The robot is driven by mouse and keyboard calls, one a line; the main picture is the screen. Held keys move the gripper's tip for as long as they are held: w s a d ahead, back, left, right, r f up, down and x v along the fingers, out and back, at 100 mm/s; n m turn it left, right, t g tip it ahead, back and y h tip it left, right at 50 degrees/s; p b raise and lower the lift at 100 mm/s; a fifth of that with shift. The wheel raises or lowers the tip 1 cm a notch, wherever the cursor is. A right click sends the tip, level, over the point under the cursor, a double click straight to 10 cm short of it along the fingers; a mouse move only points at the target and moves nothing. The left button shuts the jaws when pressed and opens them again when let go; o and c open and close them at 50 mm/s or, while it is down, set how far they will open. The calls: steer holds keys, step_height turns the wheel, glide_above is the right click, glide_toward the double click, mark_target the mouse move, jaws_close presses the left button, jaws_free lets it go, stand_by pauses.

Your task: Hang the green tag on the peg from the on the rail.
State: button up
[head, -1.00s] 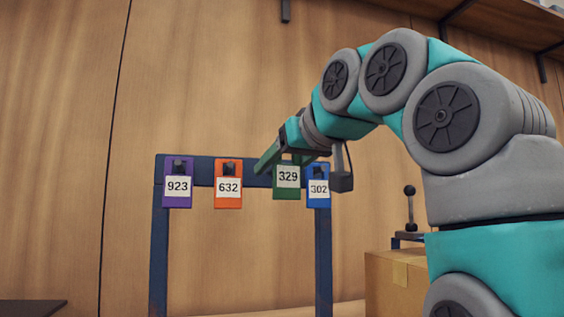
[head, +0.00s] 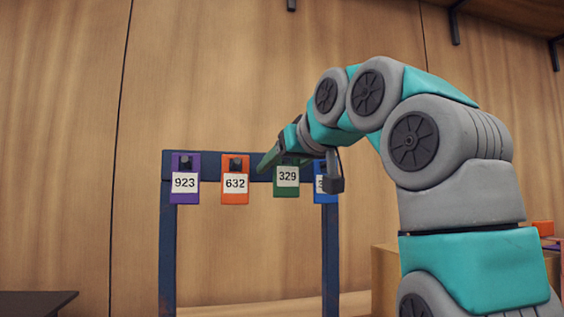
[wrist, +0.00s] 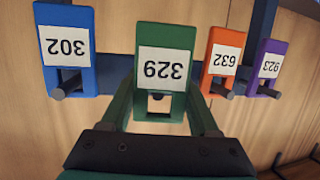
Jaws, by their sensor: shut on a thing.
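The green tag (head: 286,189) is labelled 329 and hangs upright from my gripper (head: 284,160) in front of the rail (head: 210,167), between the orange and blue tags. In the wrist view, the green tag (wrist: 162,37) appears upside down, with my gripper (wrist: 163,108) shut on it, one green finger at each side. The tag's opening shows near its gripper end. I cannot tell whether a peg is in it; the peg behind it is hidden.
A purple tag (head: 184,194) and an orange tag (head: 235,194) hang left of the green one. A blue tag (head: 326,197) hangs right, partly covered by my wrist. Their dark pegs protrude, as at the blue tag's peg (wrist: 66,86). A cardboard box (head: 384,270) stands right.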

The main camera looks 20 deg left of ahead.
steer(key=shift+w+a+r+p, duration=0.1)
steer(key=shift+w+a+p, duration=0.35)
steer(key=shift+w, duration=0.2)
